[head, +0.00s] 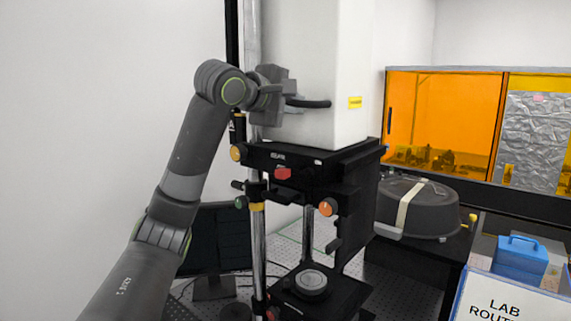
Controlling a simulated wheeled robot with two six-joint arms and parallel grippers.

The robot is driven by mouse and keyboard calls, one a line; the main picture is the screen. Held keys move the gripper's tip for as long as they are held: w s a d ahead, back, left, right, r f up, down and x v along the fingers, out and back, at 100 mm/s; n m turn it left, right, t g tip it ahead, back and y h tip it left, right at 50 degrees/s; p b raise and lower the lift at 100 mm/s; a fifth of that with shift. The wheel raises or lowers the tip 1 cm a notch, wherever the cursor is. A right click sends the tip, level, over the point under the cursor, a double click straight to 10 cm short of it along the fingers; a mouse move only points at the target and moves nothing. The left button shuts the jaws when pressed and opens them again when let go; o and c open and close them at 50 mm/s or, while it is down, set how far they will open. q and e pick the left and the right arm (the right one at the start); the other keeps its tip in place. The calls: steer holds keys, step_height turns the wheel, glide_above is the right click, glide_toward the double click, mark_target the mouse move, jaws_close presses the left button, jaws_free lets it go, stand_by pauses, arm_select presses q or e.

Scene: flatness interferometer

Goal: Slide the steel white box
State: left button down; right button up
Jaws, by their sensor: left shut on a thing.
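The white box (345,60) is a tall upright housing on top of the black interferometer frame (310,160). A black handle (312,104) sticks out low on its left face, and a yellow label is on its front face. My left gripper (289,103) is at the handle's left end and shut on it, though the fingertips are partly hidden. My right gripper does not show.
A metal post rises behind the box's left side. A monitor (218,245) stands at the lower left. A dark lidded case (418,208), a blue box (519,259) and a white lab sign (510,300) are at the right, before an orange-windowed enclosure (440,115).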

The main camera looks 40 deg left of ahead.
arm_select(q)
steer(key=shift+r+p, duration=0.3)
steer(key=shift+r, duration=0.3)
stand_by(0.3)
steer(key=c, duration=1.5)
jaws_free()
steer(key=shift+s+f, duration=0.1)
steer(key=shift+s+b, duration=0.25)
steer(key=shift+b, duration=0.05)
steer(key=b+v, duration=0.7)
steer(key=v, duration=1)
steer(key=shift+a+b, duration=0.1)
steer(key=shift+b, duration=0.25)
